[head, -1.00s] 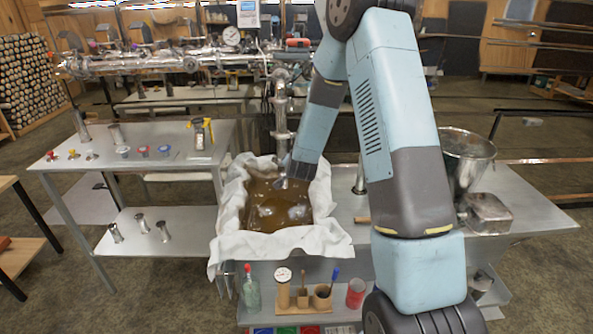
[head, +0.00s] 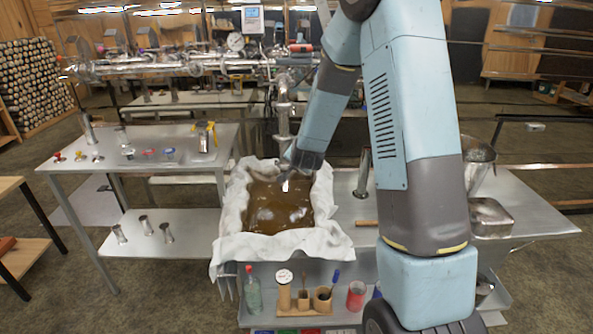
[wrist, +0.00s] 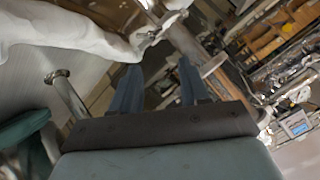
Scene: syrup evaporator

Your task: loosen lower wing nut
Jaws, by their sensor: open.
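The vertical steel pipe (head: 283,128) with clamp joints drops from the pipe run toward the cloth-lined pan (head: 335,240) of brown liquid. I cannot make out the lower wing nut itself; it is too small or hidden by my wrist. My gripper (head: 286,182) is over the back part of the pan, close to the pipe's lower end in the picture. In the wrist view my two blue-grey fingers (wrist: 157,88) stand apart with nothing seen between them. A metal pipe piece (wrist: 212,66) shows just beyond the right finger; I cannot tell whether they touch.
White cloth (wrist: 60,30) hangs close by on the left of the wrist view. A steel cylinder (head: 363,172) stands right of the pan. A bottle (head: 252,290) and red jar (head: 356,295) stand on the front shelf. The left bench (head: 100,170) holds small clamps and fittings.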

